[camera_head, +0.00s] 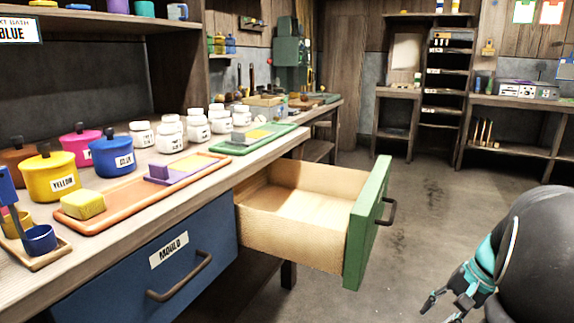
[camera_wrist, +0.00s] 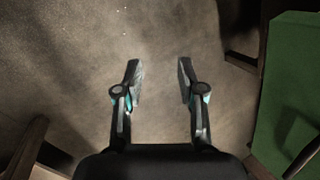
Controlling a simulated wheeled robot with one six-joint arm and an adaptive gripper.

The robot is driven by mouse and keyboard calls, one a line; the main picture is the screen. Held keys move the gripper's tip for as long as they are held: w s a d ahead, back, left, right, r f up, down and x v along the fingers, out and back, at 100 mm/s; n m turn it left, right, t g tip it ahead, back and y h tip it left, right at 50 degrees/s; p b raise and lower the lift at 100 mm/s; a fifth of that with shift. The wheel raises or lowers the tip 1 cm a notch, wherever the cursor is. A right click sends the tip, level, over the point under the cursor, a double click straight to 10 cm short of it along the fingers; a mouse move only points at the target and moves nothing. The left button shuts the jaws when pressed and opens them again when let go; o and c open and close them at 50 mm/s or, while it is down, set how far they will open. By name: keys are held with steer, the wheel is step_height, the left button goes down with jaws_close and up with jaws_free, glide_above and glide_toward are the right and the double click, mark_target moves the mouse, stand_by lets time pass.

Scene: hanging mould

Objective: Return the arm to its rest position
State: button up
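My gripper (camera_head: 447,297) is at the lower right of the head view, to the right of the open green-fronted drawer (camera_head: 369,222) and apart from it. In the wrist view my gripper (camera_wrist: 158,80) points down at the bare floor. Its two fingers stand well apart with nothing between them. A dark rounded part of my arm (camera_head: 545,255) fills the right edge of the head view.
The green drawer juts into the room, empty where its inside shows. The blue MOULD drawer (camera_head: 130,285) is closed. The workbench (camera_head: 205,185) carries coloured pots, white jars and trays. The floor (camera_head: 415,200) to the right is clear. Shelves (camera_head: 445,75) stand behind.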

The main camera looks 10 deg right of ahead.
steer(key=s+a+r+n+t+h+p, duration=0.1)
steer(key=s+a+r+n, duration=0.2)
steer(key=a, duration=0.5)
steer(key=s+a+r+n+t+h+p, duration=0.1)
steer(key=s+a+r+n, duration=0.2)
steer(key=a, duration=0.5)
steer(key=s+a+r+n+t+h+p, duration=0.1)
steer(key=s+a+r+n+h, duration=0.1)
steer(key=a, duration=0.6)
step_height(320, 180, up, 3)
steer(key=s+n, duration=0.1)
steer(key=n, duration=0.1)
steer(key=shift+a+n, duration=0.3)
steer(key=shift+n, duration=0.1)
steer(key=shift+f, duration=0.1)
